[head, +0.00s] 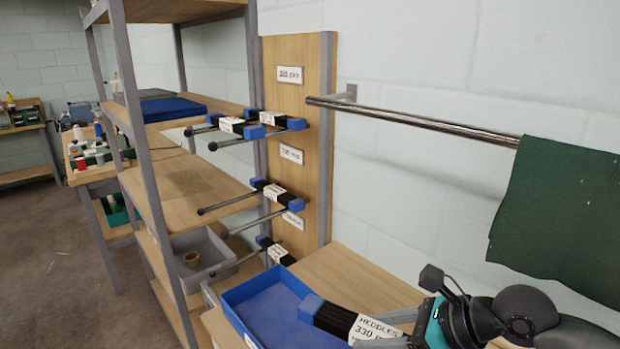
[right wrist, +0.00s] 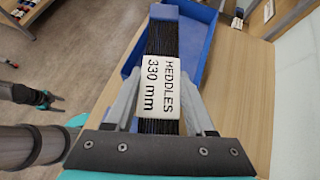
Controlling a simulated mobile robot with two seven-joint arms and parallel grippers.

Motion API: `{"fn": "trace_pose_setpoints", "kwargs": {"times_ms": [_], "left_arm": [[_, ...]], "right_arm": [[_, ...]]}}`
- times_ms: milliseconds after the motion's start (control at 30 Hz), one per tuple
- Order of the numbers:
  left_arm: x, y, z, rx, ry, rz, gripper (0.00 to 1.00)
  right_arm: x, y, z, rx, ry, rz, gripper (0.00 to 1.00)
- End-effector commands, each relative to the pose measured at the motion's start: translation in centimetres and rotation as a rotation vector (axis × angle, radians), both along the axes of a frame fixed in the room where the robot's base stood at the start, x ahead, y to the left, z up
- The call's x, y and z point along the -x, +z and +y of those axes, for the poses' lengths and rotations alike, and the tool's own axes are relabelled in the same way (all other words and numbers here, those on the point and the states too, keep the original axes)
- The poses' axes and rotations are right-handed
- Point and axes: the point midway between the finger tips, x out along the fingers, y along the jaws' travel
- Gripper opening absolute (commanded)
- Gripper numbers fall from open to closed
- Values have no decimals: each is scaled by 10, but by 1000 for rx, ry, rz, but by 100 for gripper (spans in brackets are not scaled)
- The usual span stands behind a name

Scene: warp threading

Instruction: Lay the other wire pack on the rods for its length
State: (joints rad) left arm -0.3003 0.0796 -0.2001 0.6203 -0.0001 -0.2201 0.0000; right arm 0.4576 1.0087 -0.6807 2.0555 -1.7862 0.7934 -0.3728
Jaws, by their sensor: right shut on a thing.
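The wire pack (head: 335,318) has black wires, a blue end and a white label reading "HEDDLES 330 mm". My right gripper (head: 388,330) is shut on it, with a finger on each side of the label in the right wrist view (right wrist: 160,88). The pack's blue end is over the blue tray (head: 240,318); I cannot tell whether it touches. Pairs of dark rods stick out from a wooden board (head: 305,80): upper (head: 222,143), middle (head: 228,203) and lower (head: 235,265). Each level carries packs with blue ends. What seems my left gripper (right wrist: 38,97) is in the right wrist view, its jaws unclear.
A shelf unit (head: 150,170) stands left of the rods, close to their tips. A metal rail (head: 420,121) with a green cloth (head: 560,210) runs along the wall at right. The wooden table (head: 345,272) is bare behind the tray. Small white labels on the board are hard to read.

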Motion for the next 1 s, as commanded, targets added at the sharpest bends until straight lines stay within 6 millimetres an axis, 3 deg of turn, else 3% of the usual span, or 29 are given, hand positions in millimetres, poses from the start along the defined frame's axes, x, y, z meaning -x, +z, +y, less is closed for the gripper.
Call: {"fn": "trace_pose_setpoints", "kwargs": {"times_ms": [267, 600, 1000], "left_arm": [[0, -20, 0, 0, 0, 0, 63], [0, -40, 0, 0, 0, 0, 63], [0, -50, 0, 0, 0, 0, 63]], "right_arm": [[16, 9, -3, -5, 18, -2, 0], [33, 13, -26, -5, -22, 0, 0], [43, 14, -48, -3, -81, -1, 0]]}}
